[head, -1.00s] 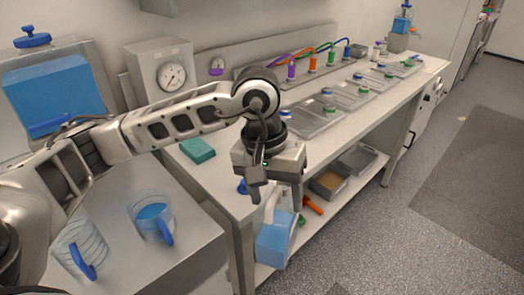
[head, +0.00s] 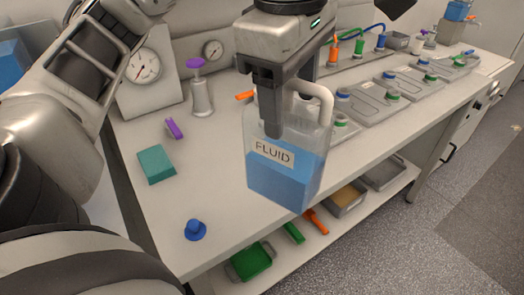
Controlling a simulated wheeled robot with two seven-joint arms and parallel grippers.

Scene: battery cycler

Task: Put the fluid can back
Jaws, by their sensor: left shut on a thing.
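The fluid can (head: 286,180) is a clear jug with blue liquid, a pale handle and a FLUID label. It hangs nearly upright in front of the bench's front edge, about at bench-top height. My left gripper (head: 283,118) comes down from above and is shut on the can's upper part. One finger shows in front of the can; the other is largely hidden. A blue cap (head: 195,230) sits on the bench top near its front left corner. I do not see my right gripper.
On the bench top (head: 225,165) are a teal block (head: 156,165), a purple clip (head: 174,128) and a purple-topped bottle (head: 201,92). Gauges stand behind. Flat grey cells (head: 372,104) line the right side. The lower shelf holds a green tray (head: 251,262) and grey bins (head: 346,199).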

